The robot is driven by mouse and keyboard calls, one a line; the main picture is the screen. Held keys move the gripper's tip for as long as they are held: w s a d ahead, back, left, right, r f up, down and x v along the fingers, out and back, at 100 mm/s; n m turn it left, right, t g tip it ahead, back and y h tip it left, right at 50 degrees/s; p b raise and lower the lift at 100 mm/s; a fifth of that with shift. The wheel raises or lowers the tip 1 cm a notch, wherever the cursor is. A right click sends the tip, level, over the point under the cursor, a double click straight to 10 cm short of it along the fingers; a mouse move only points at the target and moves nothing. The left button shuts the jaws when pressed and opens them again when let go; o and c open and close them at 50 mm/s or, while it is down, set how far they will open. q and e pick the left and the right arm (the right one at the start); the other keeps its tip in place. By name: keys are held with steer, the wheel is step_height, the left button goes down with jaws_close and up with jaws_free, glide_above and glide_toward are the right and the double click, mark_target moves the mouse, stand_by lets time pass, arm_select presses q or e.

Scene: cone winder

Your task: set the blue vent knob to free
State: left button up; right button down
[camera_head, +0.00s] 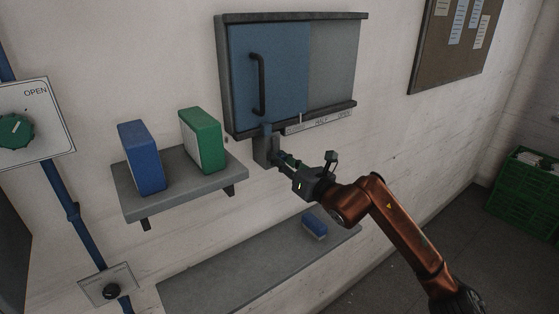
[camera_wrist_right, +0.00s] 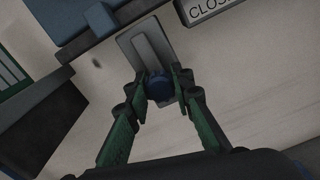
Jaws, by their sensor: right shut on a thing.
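The blue knob (camera_wrist_right: 159,86) is round and dark blue. It sits at the near end of a pale slot in a grey plate (camera_wrist_right: 133,54), which is on the wall below the cabinet. The plate also shows in the head view (camera_head: 262,152). My right gripper (camera_wrist_right: 161,88) has its two green fingers on either side of the knob and is shut on it. In the head view my right gripper (camera_head: 284,160) reaches the plate from the lower right and hides the knob. No "free" mark is readable. My left gripper is not in view.
The wall cabinet (camera_head: 337,55) has a blue sliding door (camera_head: 287,70) with a black handle; its label strip (camera_head: 318,122) lies close to my gripper. A shelf (camera_head: 190,188) with a blue and a green binder stands left. A lower ledge (camera_head: 235,278) holds a blue-and-white block (camera_head: 314,227).

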steer(key=shift+f, duration=0.4)
steer(key=c, duration=2.1)
jaws_free()
steer(key=o, duration=0.4)
steer(key=shift+r, duration=0.1)
steer(key=shift+o, duration=0.2)
steer(key=v, duration=1.2)
steer(key=shift+s+a, duration=0.1)
